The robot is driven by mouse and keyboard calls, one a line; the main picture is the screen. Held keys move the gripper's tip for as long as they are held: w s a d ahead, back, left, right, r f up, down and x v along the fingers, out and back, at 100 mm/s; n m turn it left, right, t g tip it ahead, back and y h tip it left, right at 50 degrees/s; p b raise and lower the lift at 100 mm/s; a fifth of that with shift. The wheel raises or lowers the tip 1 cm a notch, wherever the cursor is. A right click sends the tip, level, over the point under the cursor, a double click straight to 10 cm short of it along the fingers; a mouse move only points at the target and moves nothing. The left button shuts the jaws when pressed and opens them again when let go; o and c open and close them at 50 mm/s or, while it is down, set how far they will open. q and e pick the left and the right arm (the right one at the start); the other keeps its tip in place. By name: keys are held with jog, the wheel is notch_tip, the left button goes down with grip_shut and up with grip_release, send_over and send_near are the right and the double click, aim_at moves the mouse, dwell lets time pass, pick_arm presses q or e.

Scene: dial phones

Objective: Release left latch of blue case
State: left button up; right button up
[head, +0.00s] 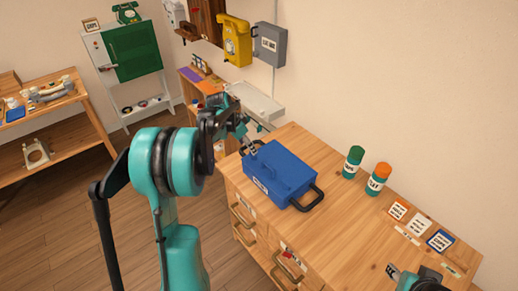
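The blue case (284,172) lies closed on the wooden cabinet top, with a pale label on its front face and a black handle (313,198) at its right end. My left arm reaches in from the left. Its gripper (250,147) is at the case's far left corner, close to or touching it; I cannot tell which. The left latch is too small or hidden by the gripper to make out. Whether the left fingers are open or shut is unclear. My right gripper (418,279) is partly cut off at the lower right, over the cabinet top, away from the case.
A green-capped container (353,162) and an orange-capped one (377,179) stand behind the case to the right. Small labelled cards (419,224) lie farther right. A yellow phone (235,40) and a grey box (270,44) hang on the wall. The cabinet top (325,235) right of the case is clear.

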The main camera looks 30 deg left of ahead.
aim_at(252, 158)
pick_arm(q)
jog(key=b+x, duration=0.1)
jog(key=x, duration=0.5)
jog(key=shift+w+f+b, duration=0.1)
jog(key=shift+f+b, duration=0.05)
jog(key=shift+b, duration=0.2)
jog(key=c, duration=1.2)
